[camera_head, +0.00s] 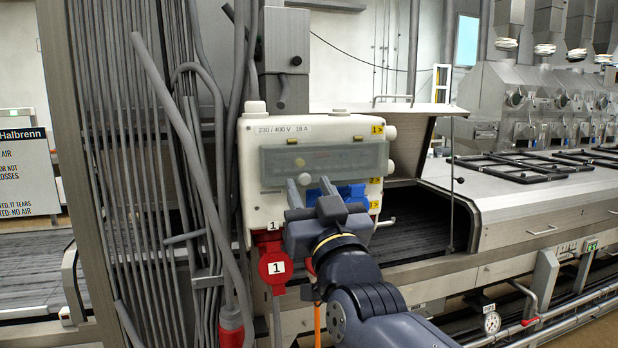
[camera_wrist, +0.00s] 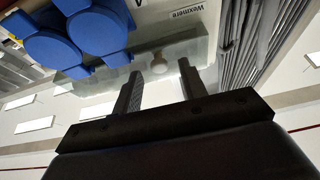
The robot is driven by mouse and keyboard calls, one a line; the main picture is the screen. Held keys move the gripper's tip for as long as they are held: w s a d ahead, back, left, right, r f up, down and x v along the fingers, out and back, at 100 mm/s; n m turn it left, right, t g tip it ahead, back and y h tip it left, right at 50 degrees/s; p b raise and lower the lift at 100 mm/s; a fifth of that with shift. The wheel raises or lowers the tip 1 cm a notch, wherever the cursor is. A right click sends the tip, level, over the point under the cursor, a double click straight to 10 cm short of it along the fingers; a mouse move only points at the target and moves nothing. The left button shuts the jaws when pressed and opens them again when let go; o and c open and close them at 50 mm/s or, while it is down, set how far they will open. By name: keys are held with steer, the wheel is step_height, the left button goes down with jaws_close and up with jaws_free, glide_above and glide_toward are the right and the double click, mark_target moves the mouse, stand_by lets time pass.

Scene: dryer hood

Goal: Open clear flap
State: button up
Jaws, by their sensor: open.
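A white electrical box (camera_head: 250,205) hangs in the middle of the head view. Its clear flap (camera_head: 350,160) is a long see-through cover across the upper front and looks shut. My gripper (camera_head: 309,187) is in front of the flap's lower edge, with its jaws apart. In the wrist view the flap (camera_wrist: 105,82) is a greenish see-through strip. There my gripper (camera_wrist: 160,70) has its two fingers on either side of a small pale knob (camera_wrist: 160,62). I cannot tell whether the fingers touch the flap. The hand hides part of the box front.
Blue sockets (camera_head: 353,194) sit beside my gripper, under the flap; they also show close in the wrist view (camera_wrist: 98,32). A red plug (camera_head: 275,265) hangs below the box. Grey cables (camera_head: 150,150) run down at left. A conveyor machine (camera_head: 530,190) stands at right.

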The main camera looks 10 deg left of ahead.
steer(key=shift+w+a+r, duration=0.2)
steer(key=shift+w+a, duration=0.05)
steer(key=shift+w, duration=0.2)
steer(key=shift+c, duration=0.3)
jaws_close()
